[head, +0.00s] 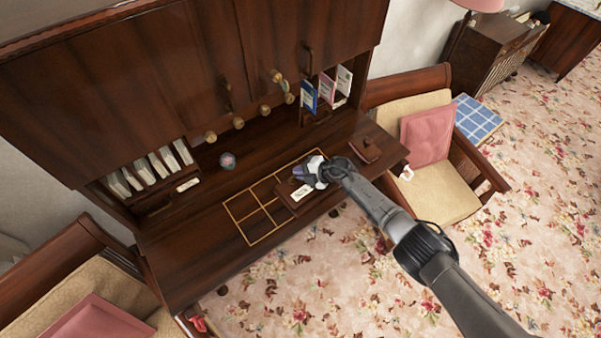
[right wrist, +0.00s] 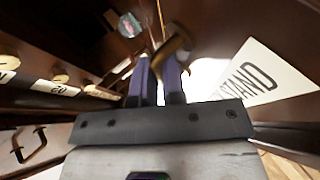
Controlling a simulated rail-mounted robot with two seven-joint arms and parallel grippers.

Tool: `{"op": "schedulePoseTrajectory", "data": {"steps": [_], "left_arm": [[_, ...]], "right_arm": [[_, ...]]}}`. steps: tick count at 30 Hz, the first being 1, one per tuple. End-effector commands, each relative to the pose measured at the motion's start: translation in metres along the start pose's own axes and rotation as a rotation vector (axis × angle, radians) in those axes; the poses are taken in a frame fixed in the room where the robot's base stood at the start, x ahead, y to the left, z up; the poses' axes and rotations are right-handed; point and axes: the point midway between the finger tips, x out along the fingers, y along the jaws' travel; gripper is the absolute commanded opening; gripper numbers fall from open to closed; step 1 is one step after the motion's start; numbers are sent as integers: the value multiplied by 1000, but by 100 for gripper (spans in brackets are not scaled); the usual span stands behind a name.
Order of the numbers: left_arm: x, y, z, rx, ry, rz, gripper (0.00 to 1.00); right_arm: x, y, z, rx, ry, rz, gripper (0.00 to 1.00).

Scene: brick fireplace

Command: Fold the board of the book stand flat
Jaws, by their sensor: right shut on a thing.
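The book stand (head: 286,192) is a small dark brown piece with a white label, on the desk's gold-lined writing surface. The label reads "STAND" in the right wrist view (right wrist: 255,78). My right gripper (head: 304,174), with purple fingers, is at the stand's far edge. In the right wrist view its fingers (right wrist: 157,75) are close together at a brown curved part (right wrist: 176,45), and it is shut on the stand's board. The fingers and wrist hide part of the board, so its exact tilt is hard to tell. My left gripper is not in view.
The desk (head: 185,235) has a gold grid inlay (head: 250,228). A small round object (head: 227,161) stands behind it. A brown case (head: 364,150) lies right of my gripper. Booklets (head: 327,88) stand in a rack. Round knobs (head: 238,123) line the cabinet. Armchairs flank the desk.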

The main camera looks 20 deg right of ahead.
Motion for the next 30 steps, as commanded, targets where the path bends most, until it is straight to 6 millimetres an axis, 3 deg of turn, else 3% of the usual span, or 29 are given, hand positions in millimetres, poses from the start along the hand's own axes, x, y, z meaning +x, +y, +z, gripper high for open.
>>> {"op": "schedulePoseTrajectory", "data": {"steps": [20,21,27,30], "left_arm": [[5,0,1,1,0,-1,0],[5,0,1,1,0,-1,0],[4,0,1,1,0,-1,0],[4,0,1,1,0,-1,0]], "right_arm": [[4,-3,1,0,1,0,0],[4,-3,1,1,1,0,14],[4,-2,1,0,1,0,33],[4,-2,1,0,0,0,35]]}}
